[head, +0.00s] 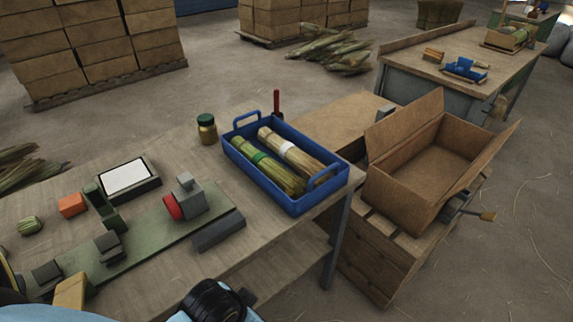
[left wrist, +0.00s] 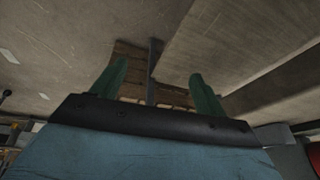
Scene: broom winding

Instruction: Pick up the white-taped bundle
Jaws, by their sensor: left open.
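The white-taped bundle (head: 297,157) lies in the blue tray (head: 240,161) on the workbench, on the far right side. A green-taped bundle (head: 272,171) lies beside it, nearer the tray's left side. Both are straw-coloured and lie lengthwise in the tray. In the left wrist view my left gripper (left wrist: 154,82) is open, its two green fingers spread wide with nothing between them. No bundle or tray shows in that view. Neither gripper shows in the head view; my right gripper is out of sight.
A jar (head: 207,130) with a green lid stands left of the tray. A green machine with a red knob (head: 173,207) fills the bench front. An open cardboard box (head: 425,165) stands right of the tray. The tray's raised handles and walls surround the bundles.

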